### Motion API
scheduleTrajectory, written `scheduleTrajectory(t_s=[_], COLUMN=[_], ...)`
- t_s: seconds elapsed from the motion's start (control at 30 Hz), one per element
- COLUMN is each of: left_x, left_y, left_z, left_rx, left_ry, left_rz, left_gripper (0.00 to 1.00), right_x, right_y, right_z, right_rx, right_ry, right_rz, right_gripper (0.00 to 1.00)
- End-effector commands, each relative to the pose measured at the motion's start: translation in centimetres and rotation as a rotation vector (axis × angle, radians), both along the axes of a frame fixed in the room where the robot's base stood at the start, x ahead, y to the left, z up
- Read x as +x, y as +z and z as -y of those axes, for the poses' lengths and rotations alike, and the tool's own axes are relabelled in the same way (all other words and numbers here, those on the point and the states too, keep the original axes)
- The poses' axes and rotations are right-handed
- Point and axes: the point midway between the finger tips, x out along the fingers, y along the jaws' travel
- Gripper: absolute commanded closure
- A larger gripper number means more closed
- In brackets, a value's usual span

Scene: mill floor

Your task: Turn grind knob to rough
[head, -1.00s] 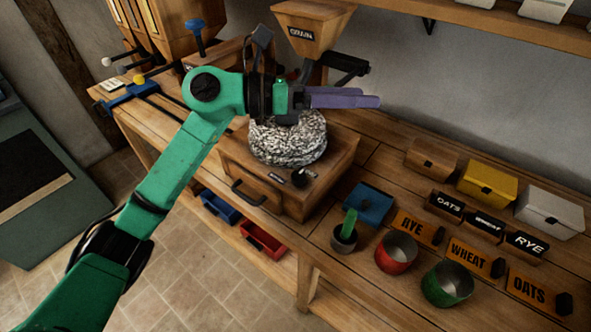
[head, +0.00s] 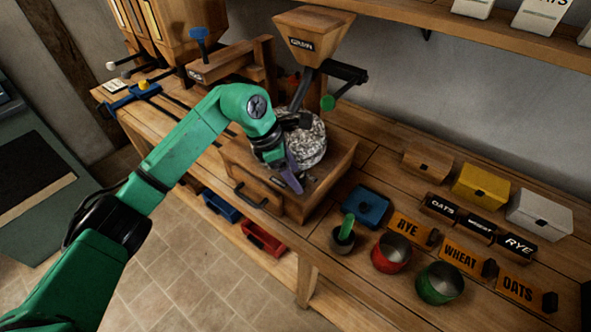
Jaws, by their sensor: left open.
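The grind knob, a small dark knob on the front top of the wooden mill base (head: 330,165), is mostly hidden behind my left gripper. Small dark label plates (head: 277,181) lie beside it, too small to read. My left gripper (head: 296,184) is open and points down at the knob's place, its purple fingers in front of the speckled millstone (head: 312,145). I cannot tell whether the fingers touch the knob or stand around it. My right gripper is out of view.
A grain hopper (head: 313,45) and a crank with a green handle (head: 328,103) stand above the stone.

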Motion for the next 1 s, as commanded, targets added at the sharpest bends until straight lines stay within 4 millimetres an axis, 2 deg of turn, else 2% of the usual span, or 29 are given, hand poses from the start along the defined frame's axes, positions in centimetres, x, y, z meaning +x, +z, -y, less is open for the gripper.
scheduleTrajectory(t_s=[0.13,0.33,0.37,0.4,0.53,1.0], left_x=[0.04,0.06,0.06,0.06,0.06,0.02], left_y=[-1.03,-1.14,-1.13,-1.13,-1.10,-1.22], left_z=[0.45,0.46,0.45,0.45,0.44,0.41], left_rx=[0.000,0.000,0.000,0.000,0.000,0.000], left_ry=[0.000,0.000,0.000,0.000,0.000,0.077], left_rz=[0.000,0.001,0.001,0.001,0.001,0.003], left_gripper=[0.26,0.26,0.33,0.49,0.98,1.00], right_x=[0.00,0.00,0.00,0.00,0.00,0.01], right_y=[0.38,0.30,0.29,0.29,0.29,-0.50], right_z=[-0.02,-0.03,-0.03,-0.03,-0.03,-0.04], right_rx=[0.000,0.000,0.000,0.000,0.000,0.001], right_ry=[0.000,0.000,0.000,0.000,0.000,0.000], right_rz=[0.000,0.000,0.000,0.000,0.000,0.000], right_gripper=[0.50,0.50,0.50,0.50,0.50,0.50])
